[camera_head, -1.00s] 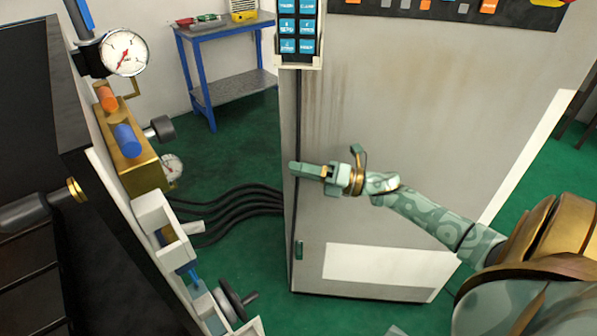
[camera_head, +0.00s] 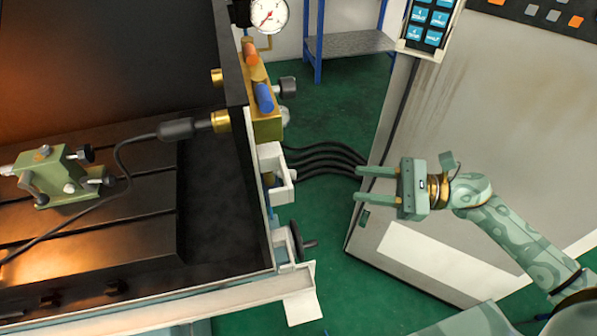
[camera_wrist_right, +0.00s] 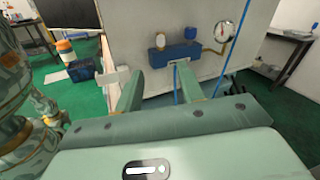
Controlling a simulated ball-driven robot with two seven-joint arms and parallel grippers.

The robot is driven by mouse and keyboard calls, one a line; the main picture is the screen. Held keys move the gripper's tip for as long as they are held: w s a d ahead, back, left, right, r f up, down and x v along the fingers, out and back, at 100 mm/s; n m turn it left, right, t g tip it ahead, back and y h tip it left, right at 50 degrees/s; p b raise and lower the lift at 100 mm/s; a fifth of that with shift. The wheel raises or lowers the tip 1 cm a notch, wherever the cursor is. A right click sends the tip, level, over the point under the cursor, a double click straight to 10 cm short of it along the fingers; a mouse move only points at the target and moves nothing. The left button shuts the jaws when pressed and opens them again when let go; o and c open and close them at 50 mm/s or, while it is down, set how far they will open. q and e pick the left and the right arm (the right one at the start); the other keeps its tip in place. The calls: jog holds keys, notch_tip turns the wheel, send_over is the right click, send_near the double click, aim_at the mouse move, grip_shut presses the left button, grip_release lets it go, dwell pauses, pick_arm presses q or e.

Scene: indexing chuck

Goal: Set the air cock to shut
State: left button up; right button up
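I cannot tell for sure which part is the air cock. In the right wrist view a blue block (camera_wrist_right: 178,55) and a gauge (camera_wrist_right: 224,31) are on a pale panel ahead of the fingers. My right gripper (camera_head: 360,184) is open and empty, right of the brass block and apart from it; its fingers also show in the wrist view (camera_wrist_right: 160,88). My left gripper is out of view.
A grey cabinet (camera_head: 450,130) with a blue keypad (camera_head: 430,22) stands behind my right arm. Black hoses (camera_head: 325,160) run between machine and cabinet. A white bracket (camera_head: 278,172) and a handwheel (camera_head: 300,243) project below the brass block. A green fixture (camera_head: 58,178) sits on the machine bed.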

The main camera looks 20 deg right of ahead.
aim_at(298, 178)
jog(key=p+x, duration=0.1)
jog(key=x, duration=1.3)
jog(key=shift+d+p, duration=0.1)
jog(key=shift+p, duration=0.2)
grip_shut()
